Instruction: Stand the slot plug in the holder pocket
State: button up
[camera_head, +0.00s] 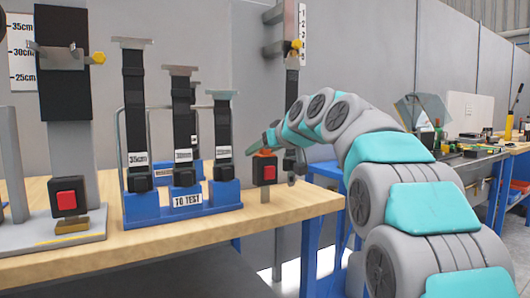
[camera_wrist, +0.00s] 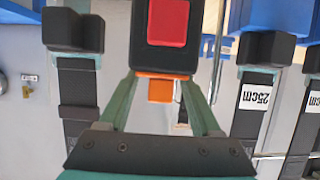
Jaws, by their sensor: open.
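The slot plug, an orange piece (camera_head: 264,153), sits at the top of a black buckle with a red button (camera_head: 264,174). The buckle stands on a short post at the table's right end. In the wrist view the orange plug (camera_wrist: 160,91) projects from the buckle (camera_wrist: 165,55) between the two fingers. My gripper (camera_wrist: 161,84) is open, with one finger on each side of the plug; I cannot tell whether they touch it. In the head view my gripper (camera_head: 267,147) reaches the buckle top from the right. I cannot make out the holder pocket for certain.
A blue rack (camera_head: 185,212) marked TO TEST holds several upright black belts with buckles. Left of it is a grey stand (camera_head: 60,238) with another red-button buckle (camera_head: 67,198). Bare wooden tabletop (camera_head: 225,228) lies in front. A belt (camera_head: 291,110) hangs behind my gripper.

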jog(key=shift+w+a+f, duration=0.2)
jog(key=shift+w+a, duration=0.15)
jog(key=shift+w, duration=0.2)
grip_shut()
dwell(0.4)
